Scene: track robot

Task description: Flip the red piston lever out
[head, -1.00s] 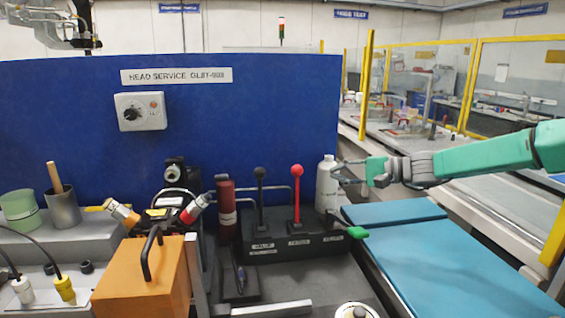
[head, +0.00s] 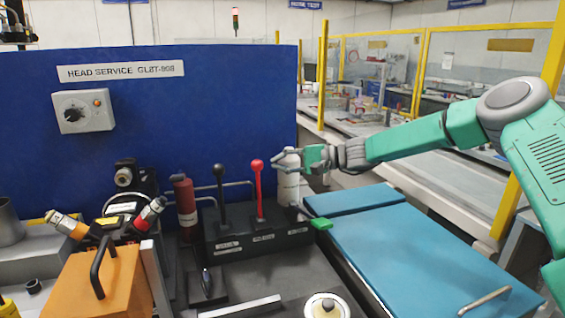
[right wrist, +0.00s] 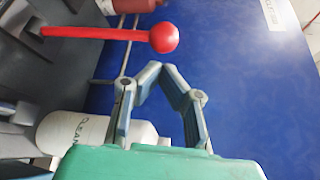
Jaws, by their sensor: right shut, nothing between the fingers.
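The red lever (head: 258,190) with its round red knob stands upright on a black valve box (head: 265,240) with white labels. My right gripper (head: 277,160) comes in from the right, just right of the knob, in front of the white bottle. In the right wrist view the fingers (right wrist: 161,68) are shut with their tips together and nothing between them. The red knob (right wrist: 163,38) shows just beyond the tips, apparently apart from them. My left gripper is not in view.
A black lever (head: 220,190) stands left of the red one. A red cylinder (head: 186,205) is farther left. A white bottle (head: 288,185) stands behind the box's right end. A green handle (head: 321,224) sticks out right. The blue panel (head: 230,110) rises behind.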

